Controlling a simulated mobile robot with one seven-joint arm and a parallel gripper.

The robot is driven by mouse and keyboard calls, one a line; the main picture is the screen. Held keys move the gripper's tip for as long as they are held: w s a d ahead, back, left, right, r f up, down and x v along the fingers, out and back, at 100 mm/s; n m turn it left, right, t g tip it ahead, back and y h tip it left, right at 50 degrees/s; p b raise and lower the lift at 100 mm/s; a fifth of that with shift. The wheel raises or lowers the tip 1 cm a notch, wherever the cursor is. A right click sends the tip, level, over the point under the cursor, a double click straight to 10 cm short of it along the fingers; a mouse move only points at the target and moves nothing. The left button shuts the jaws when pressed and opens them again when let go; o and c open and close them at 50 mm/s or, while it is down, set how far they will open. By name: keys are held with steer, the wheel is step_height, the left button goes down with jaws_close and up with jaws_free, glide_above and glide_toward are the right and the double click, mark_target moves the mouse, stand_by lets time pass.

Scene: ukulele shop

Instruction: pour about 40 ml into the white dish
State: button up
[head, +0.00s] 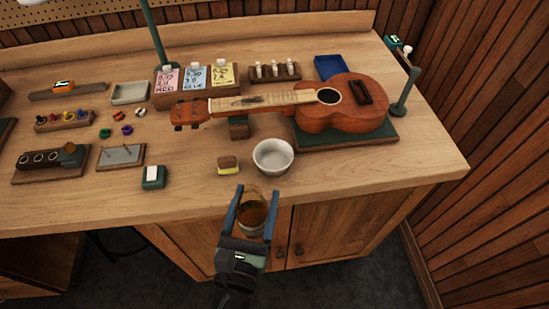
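The white dish (273,150) is a round bowl standing near the front edge of the workbench. Its visible inside looks white and bare. My gripper (252,208) is in front of the bench edge, just below the dish in the picture. Its two blue fingers are on either side of a small cup (251,229) with brown-amber contents, and it holds the cup off the bench. The cup looks roughly upright and apart from the dish. I cannot tell how full it is.
A ukulele (345,108) lies on a green mat (382,136) behind and right of the dish. A small yellow-and-brown block (228,166) sits left of the dish. A green-and-white item (153,177) lies farther left. Bare bench (370,175) shows to the right.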

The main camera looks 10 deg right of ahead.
steer(key=f+b, duration=0.1)
steer(key=f, duration=0.1)
steer(key=f+b, duration=0.2)
steer(key=shift+d+f, duration=0.2)
steer(key=shift+f, duration=0.05)
steer(key=shift+s+d+r, duration=0.1)
steer(key=shift+s, duration=0.25)
steer(key=shift+w+a, duration=0.2)
steer(key=shift+w, duration=0.15)
